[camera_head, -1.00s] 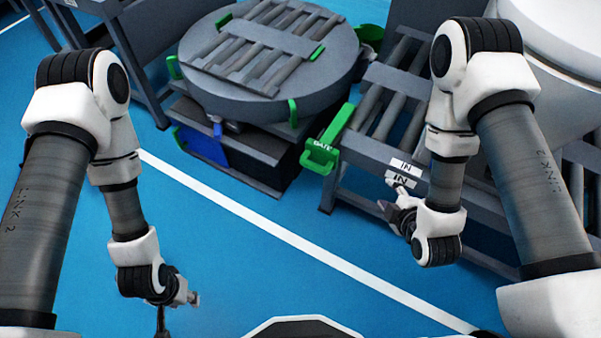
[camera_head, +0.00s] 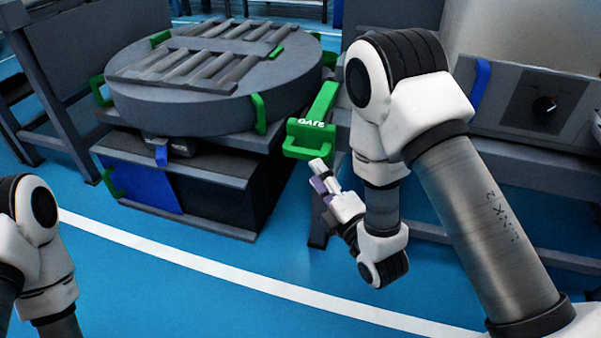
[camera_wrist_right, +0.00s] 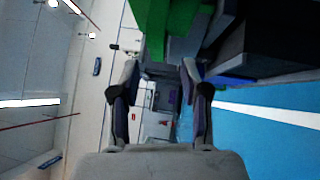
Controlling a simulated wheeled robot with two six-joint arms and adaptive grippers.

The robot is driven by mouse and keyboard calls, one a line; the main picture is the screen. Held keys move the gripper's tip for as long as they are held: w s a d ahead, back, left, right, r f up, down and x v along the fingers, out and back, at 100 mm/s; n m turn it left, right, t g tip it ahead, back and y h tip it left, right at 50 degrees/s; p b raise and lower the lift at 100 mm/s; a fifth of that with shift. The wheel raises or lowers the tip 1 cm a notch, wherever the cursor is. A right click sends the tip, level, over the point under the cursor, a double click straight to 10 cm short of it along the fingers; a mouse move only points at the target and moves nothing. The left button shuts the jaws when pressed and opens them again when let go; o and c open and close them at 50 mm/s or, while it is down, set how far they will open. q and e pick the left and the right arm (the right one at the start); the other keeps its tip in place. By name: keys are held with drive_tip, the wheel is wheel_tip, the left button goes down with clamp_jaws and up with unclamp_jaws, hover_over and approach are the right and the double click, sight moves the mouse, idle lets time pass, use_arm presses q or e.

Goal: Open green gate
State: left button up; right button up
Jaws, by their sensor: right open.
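The green gate (camera_head: 322,103), a bar with "GATE" lettered on its near end, sits at the right side of the round roller turntable (camera_head: 205,110) in the head view. My right gripper (camera_head: 318,180) is just below and slightly right of the gate's near end, and its jaws are open. I cannot tell from the head view whether it touches the gate. In the right wrist view the two fingers of my right gripper (camera_wrist_right: 160,85) stand apart with nothing held between them, and green parts (camera_wrist_right: 185,40) show above them. My left gripper is out of view; only part of that arm shows.
A dark cabinet with a blue panel (camera_head: 140,188) stands under the turntable. A grey panel with a black knob (camera_head: 545,106) and a blue handle (camera_head: 481,82) is at the right. Blue floor with a white line (camera_head: 225,272) is clear in front.

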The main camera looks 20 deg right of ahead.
sight(307, 158)
drive_tip(key=shift+w+a+r+p, duration=0.15)
drive_tip(key=shift+w+r+p, duration=0.25)
drive_tip(key=shift+w, duration=0.3)
drive_tip(key=b+x, duration=0.1)
drive_tip(key=x, duration=0.1)
drive_tip(key=b+x, duration=0.1)
drive_tip(key=x, duration=0.2)
drive_tip(key=shift+w+f, duration=0.2)
drive_tip(key=shift+w+r, duration=0.1)
drive_tip(key=shift+w, duration=0.1)
clamp_jaws()
